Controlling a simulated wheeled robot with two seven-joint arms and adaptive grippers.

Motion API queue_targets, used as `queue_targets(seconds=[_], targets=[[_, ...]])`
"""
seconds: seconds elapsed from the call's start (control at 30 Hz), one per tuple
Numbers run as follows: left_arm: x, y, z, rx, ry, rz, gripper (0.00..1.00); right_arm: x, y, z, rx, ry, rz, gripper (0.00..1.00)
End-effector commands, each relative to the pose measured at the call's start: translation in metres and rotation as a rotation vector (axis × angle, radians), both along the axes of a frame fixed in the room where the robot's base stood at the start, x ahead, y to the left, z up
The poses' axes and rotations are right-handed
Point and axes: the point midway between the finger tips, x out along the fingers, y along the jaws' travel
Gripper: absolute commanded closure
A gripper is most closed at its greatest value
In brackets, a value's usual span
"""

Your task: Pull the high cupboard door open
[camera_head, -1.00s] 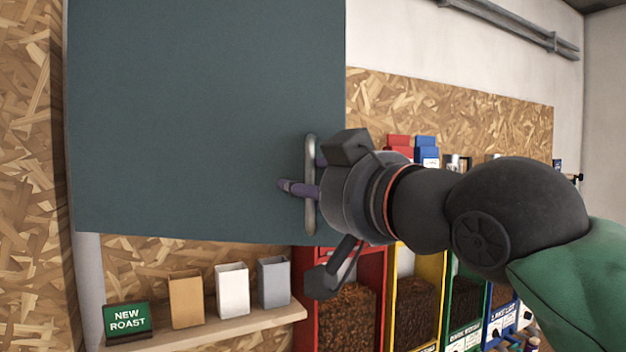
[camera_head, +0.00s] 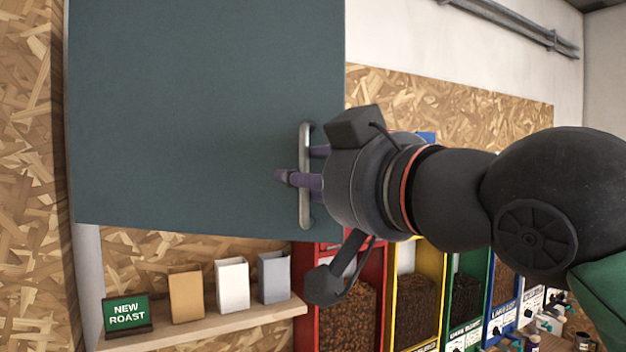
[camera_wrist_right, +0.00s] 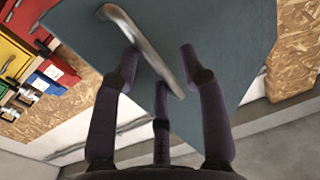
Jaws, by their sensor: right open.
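The high cupboard door (camera_head: 190,110) is a large flat dark teal panel filling the upper left of the head view. Its silver bar handle (camera_head: 304,212) stands upright near the right edge. My right gripper (camera_head: 298,178) is at the handle, with purple fingers reaching around it. In the right wrist view the handle (camera_wrist_right: 140,42) crosses slantwise between the spread fingers of the gripper (camera_wrist_right: 160,62), in front of the door (camera_wrist_right: 225,35). The fingers are open, and I cannot tell whether any touches the bar. The left gripper is not in view.
Below the door, a wooden shelf (camera_head: 215,325) carries a green NEW ROAST sign (camera_head: 127,313) and brown, white and grey bags. Bean bins in red (camera_head: 345,310), yellow and other frames stand below and behind my right arm. A pipe (camera_head: 510,25) runs high on the wall.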

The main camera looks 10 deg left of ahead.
Motion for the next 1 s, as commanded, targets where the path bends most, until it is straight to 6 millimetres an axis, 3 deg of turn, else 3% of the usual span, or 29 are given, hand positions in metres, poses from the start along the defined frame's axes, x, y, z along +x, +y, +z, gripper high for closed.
queue_targets(seconds=[1.0], targets=[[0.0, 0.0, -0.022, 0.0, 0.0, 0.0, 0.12, -0.059, -0.016, -0.001, 0.0, 0.0, 0.001, 0.57]])
